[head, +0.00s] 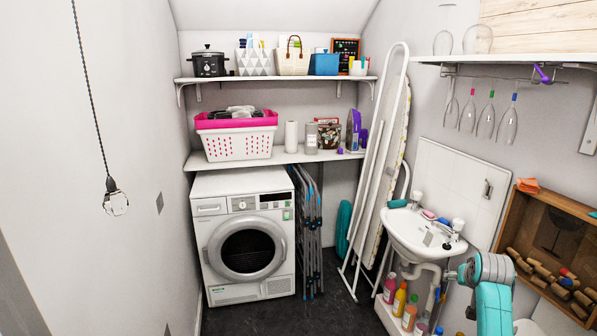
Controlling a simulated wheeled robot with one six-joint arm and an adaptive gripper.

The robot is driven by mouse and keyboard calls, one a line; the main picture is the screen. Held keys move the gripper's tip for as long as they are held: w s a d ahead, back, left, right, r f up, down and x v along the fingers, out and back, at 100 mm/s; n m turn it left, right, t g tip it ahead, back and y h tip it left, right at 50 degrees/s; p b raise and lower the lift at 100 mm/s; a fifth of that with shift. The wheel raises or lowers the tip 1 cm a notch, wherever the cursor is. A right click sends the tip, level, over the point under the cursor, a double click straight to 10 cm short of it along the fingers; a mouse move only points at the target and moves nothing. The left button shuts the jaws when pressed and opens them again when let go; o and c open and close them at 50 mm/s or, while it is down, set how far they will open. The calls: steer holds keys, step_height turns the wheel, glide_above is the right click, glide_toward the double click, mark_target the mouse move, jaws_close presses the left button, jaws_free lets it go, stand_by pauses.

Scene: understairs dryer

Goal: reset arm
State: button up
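Part of my arm, a teal and grey link with a rounded joint, shows at the lower right in the head view, in front of the area right of the sink. My gripper is not in view, so I cannot see its fingers or anything it may hold. The white dryer (248,245) stands at the back left under a shelf, with its round door shut.
A small white sink (412,243) with bottles beneath is close left of my arm. A wooden cork box (550,250) hangs at right. An ironing board (392,160) and folded rack (307,230) lean at back. Dark floor (300,318) is clear in front of the dryer.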

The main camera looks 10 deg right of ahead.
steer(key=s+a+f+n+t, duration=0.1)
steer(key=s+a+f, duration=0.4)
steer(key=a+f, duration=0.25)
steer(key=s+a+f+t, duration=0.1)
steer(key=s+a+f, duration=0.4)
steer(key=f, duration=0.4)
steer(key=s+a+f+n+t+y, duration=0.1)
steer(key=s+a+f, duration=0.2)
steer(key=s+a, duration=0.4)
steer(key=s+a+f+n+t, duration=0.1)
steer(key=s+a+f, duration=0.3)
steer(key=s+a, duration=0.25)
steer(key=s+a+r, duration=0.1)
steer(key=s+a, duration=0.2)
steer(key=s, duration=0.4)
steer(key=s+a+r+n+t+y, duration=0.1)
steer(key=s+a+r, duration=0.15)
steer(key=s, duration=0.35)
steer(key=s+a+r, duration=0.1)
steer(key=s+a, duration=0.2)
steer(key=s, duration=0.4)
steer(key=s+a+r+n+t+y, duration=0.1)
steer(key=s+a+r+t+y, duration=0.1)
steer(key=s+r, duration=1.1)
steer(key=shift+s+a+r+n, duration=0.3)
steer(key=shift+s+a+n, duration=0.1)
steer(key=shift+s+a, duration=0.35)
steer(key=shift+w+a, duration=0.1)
